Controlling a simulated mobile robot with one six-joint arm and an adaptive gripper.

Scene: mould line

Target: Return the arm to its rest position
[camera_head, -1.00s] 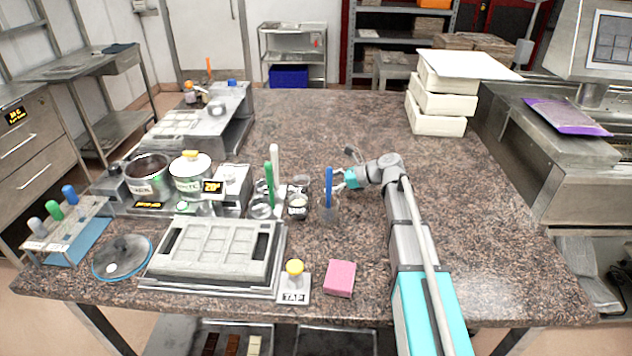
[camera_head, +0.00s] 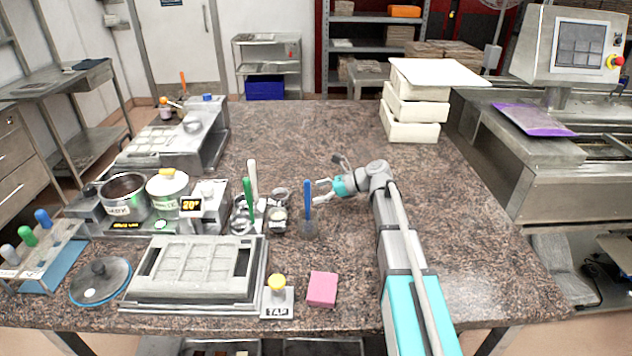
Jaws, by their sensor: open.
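My gripper (camera_head: 321,190) is open and empty, held low over the middle of the granite table (camera_head: 300,130), with its fingers pointing left. My arm reaches forward from the table's front edge, right of centre, and bends left at the wrist. No rest mark for the arm shows.
Left of the cup stand small jars, a green-handled tool (camera_head: 247,200) and a white-handled one (camera_head: 253,178). A mould tray (camera_head: 196,306), a TAP button (camera_head: 277,283) and a pink sponge (camera_head: 322,289) lie in front. White boxes (camera_head: 412,131) stack at the back right. The table's right side is clear.

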